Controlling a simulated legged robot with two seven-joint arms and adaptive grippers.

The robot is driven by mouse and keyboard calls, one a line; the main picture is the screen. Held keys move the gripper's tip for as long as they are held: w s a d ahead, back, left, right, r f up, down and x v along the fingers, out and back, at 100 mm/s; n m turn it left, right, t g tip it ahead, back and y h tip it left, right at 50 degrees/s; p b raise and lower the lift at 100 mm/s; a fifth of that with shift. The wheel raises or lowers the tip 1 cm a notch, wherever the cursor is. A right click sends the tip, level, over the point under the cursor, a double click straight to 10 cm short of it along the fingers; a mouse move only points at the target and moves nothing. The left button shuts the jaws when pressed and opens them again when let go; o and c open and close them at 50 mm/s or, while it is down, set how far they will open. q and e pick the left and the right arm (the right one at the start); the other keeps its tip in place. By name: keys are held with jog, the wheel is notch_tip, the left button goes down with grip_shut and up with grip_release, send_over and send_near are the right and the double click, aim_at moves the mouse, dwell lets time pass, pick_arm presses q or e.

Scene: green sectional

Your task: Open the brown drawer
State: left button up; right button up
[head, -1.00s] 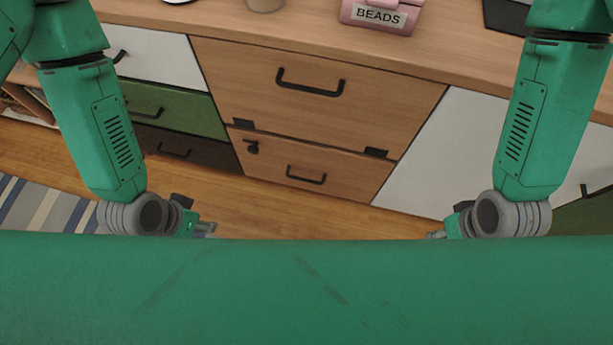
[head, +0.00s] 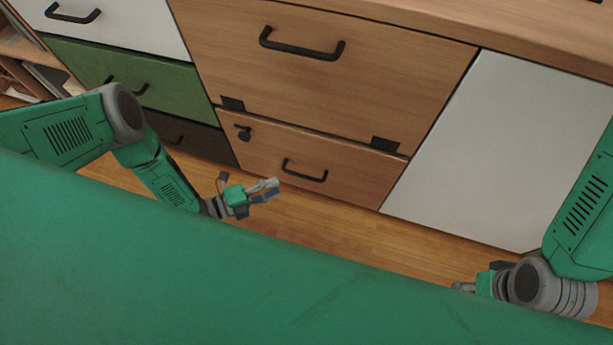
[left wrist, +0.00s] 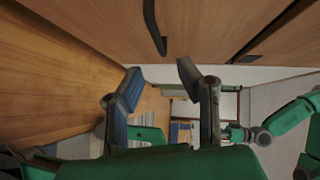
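The dark brown drawer (head: 205,144) is the lowest of the left stack, below the green drawer (head: 85,66) and the white drawer (head: 135,20). Its front looks flush, and my left arm hides part of it; a piece of its black handle shows. My left gripper (head: 266,189) is apart from it, to its right, in front of the lower wooden panel. In the left wrist view my left fingers (left wrist: 160,95) stand apart with nothing between them. My right gripper (head: 463,287) is low at the right, mostly hidden by my body and wrist.
A wooden front (head: 320,85) with a black handle sits above the lower wooden panel (head: 290,160), which has its own handle and a small black knob. A white door (head: 480,150) is to the right. Open shelves (head: 20,60) are at far left. The wooden floor (head: 350,235) is clear.

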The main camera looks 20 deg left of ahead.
aim_at(302, 175)
pick_arm(q)
jog(key=b+x, duration=0.1)
jog(key=x, duration=0.2)
jog(key=b+x, duration=0.1)
jog(key=x, duration=0.1)
jog(key=b+x, duration=0.1)
jog(key=x, duration=0.2)
jog(key=shift+w+f, duration=0.3)
jog(key=shift+w, duration=0.1)
jog(key=shift+w+d+r, duration=0.1)
jog(key=shift+w+d, duration=0.2)
jog(key=shift+d, duration=0.25)
jog(key=shift+a, duration=0.1)
jog(key=shift+a, duration=0.1)
grip_shut()
jog(key=shift+a, duration=0.1)
